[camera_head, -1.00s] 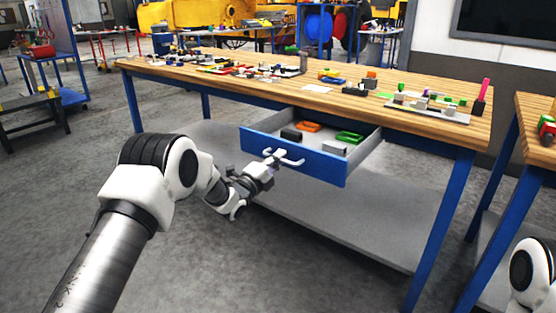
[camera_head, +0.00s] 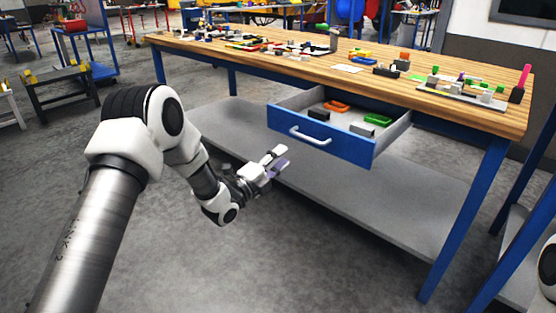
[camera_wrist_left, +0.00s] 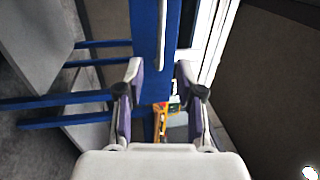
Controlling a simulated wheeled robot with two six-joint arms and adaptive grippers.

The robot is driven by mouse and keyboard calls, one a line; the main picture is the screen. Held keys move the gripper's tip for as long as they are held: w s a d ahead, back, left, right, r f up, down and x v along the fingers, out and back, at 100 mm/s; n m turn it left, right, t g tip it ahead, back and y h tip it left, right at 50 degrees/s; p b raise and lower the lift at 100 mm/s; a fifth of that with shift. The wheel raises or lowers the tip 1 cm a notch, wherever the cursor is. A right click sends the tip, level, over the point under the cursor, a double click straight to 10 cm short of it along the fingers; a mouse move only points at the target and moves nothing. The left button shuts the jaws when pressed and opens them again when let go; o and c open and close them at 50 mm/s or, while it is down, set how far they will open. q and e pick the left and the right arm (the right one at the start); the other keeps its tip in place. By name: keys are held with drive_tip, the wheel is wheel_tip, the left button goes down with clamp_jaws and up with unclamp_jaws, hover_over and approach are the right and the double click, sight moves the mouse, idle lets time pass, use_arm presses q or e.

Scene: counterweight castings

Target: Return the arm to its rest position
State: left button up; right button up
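My left gripper (camera_head: 276,163) is in front of the open drawer, below and left of its handle in the head view, and apart from it. In the left wrist view its two fingers (camera_wrist_left: 160,72) stand apart with nothing between them. The white bar handle (camera_head: 310,136) is on the blue drawer front (camera_head: 345,146). It also shows ahead of the fingers in the left wrist view (camera_wrist_left: 162,34). My right gripper is out of view; only a bit of my right arm shows at the right edge.
The drawer hangs out from a wood-topped workbench (camera_head: 385,82) and holds orange, green, black and grey parts. A grey lower shelf (camera_head: 390,205) lies beneath. A second blue-framed bench stands at the right. Open floor lies in front of the left arm.

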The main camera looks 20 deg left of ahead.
use_arm(q)
drive_tip(key=shift+s+a+f, duration=0.1)
drive_tip(key=shift+s, duration=0.3)
drive_tip(key=s+d+f+n+g, duration=0.1)
drive_tip(key=s+d+f+g, duration=0.15)
drive_tip(key=f, duration=0.45)
drive_tip(key=s+d+f+g, duration=0.15)
drive_tip(key=s+f, duration=0.25)
drive_tip(key=f, duration=0.4)
drive_tip(key=s+d+f+n+g+y, duration=0.15)
drive_tip(key=s+f+n+g, duration=0.3)
drive_tip(key=s+f, duration=0.55)
drive_tip(key=s+f+n+g+y, duration=0.4)
drive_tip(key=s+f, duration=0.4)
drive_tip(key=s, duration=0.4)
drive_tip(key=s+a+n+g+y, duration=0.25)
drive_tip(key=s+n+g, duration=0.35)
drive_tip(key=s+n, duration=0.8)
wheel_tip(320, 180, up, 19)
drive_tip(key=s+m+h+p, duration=0.1)
drive_tip(key=s+p, duration=0.1)
drive_tip(key=p, duration=1.7)
drive_tip(key=shift+s+a+p, duration=0.15)
drive_tip(key=shift+a+p, duration=0.1)
drive_tip(key=shift+p, duration=0.15)
